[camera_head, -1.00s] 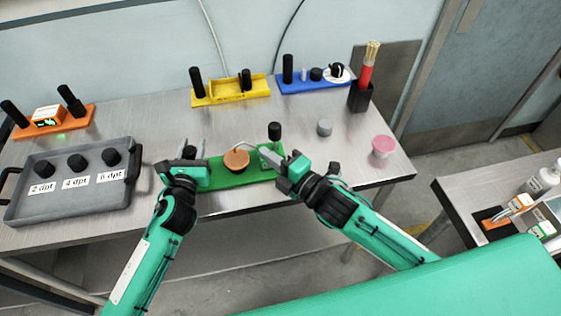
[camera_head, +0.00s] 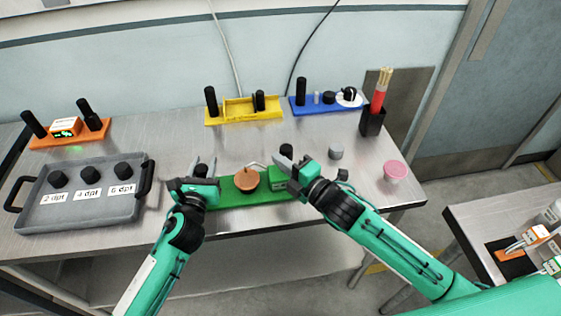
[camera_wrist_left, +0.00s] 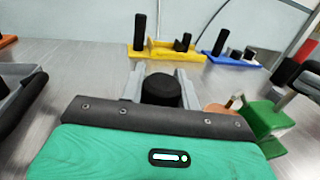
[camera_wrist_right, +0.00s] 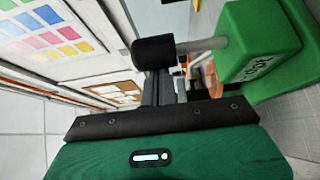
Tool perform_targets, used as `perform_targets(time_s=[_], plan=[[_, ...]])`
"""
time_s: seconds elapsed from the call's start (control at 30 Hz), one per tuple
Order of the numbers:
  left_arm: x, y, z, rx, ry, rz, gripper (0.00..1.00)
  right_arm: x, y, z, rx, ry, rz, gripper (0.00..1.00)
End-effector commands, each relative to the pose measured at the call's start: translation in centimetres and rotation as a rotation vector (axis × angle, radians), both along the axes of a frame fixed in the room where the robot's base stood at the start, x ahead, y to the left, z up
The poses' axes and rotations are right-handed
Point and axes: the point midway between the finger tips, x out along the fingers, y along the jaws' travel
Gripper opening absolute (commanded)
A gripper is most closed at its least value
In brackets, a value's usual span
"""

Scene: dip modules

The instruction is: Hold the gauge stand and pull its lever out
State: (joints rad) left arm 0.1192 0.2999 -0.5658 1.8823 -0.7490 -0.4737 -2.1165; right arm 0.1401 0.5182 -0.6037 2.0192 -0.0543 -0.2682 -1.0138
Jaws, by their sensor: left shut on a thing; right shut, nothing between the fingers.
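The green gauge stand (camera_head: 232,196) lies near the table's front edge with an orange round disc (camera_head: 246,180) on it. My left gripper (camera_head: 202,174) is shut on a black knob (camera_wrist_left: 162,88) at the stand's left end; the knob shows between the fingers in the left wrist view. At the right end is a green block (camera_wrist_right: 262,45) with a grey rod (camera_wrist_right: 200,45) ending in a black knob (camera_wrist_right: 154,52). That knob is partly hidden behind my right gripper (camera_head: 285,162) in the head view. My right gripper is shut and empty, beside the rod and knob.
A grey tray (camera_head: 85,208) with several black knobs stands left. Orange (camera_head: 45,142), yellow (camera_head: 245,117) and blue (camera_head: 325,109) stands line the back. A grey cylinder (camera_head: 336,153), pink-topped cup (camera_head: 395,171) and black holder (camera_head: 372,122) are right.

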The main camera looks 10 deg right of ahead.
Motion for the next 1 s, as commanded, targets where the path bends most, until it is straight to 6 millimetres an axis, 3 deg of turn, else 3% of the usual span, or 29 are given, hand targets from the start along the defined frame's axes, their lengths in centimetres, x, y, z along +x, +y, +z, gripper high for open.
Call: perform_targets(time_s=[0.67,1.0], plan=[[0.0,0.0,0.0,0.000,0.001,0.001,0.00,0.0,-0.8,0.1,0.120,0.000,-0.001,0.00],[0.0,0.0,0.0,0.000,0.001,0.001,0.00,0.0,-2.4,0.0,0.324,0.002,-0.004,0.00]])
